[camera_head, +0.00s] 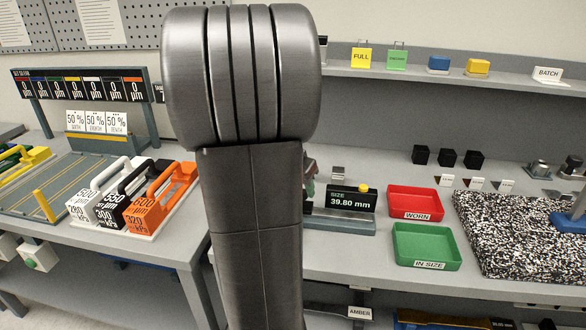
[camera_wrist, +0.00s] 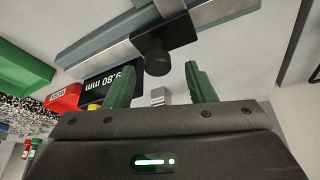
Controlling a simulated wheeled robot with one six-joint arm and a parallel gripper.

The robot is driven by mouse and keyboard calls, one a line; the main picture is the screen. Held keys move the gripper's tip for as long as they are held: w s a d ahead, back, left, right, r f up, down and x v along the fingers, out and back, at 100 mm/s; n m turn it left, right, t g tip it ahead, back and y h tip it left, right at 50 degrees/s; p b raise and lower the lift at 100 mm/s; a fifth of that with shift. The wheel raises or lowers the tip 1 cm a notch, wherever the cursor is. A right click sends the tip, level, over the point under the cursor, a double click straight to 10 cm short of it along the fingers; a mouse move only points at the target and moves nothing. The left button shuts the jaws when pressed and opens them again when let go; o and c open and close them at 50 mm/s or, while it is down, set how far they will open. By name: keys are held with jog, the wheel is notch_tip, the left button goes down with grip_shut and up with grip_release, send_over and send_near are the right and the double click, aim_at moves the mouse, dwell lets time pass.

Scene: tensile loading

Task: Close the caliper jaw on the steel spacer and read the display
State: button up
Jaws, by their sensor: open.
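The caliper's display (camera_head: 350,199) reads SIZE 39.80 mm in the head view. It shows upside down and partly covered in the wrist view (camera_wrist: 104,88). In the wrist view the caliper's grey beam (camera_wrist: 215,22) crosses the top, with a black knob (camera_wrist: 157,58) on it. My gripper (camera_wrist: 163,70) is open, its green fingers either side of the knob's lower end, apart from it. A small grey metal block, perhaps the steel spacer (camera_wrist: 158,96), shows between the fingers. A similar block (camera_head: 338,172) stands behind the display. My arm hides much of the caliper in the head view.
A red WORN tray (camera_head: 415,201) and a green IN SIZE tray (camera_head: 427,247) lie right of the display. A speckled mat (camera_head: 515,240) lies farther right. Black cubes (camera_head: 446,157) stand behind. Handled weights (camera_head: 160,205) stand on the left table.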

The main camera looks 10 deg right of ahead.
jog(key=v, duration=1.2)
dwell(0.6)
jog(key=x, duration=1.4)
jog(key=shift+f, duration=0.1)
jog(key=shift+s+d+r, duration=0.15)
jog(key=shift+d+r, duration=0.05)
jog(key=shift+d, duration=0.3)
jog(key=shift+s, duration=0.15)
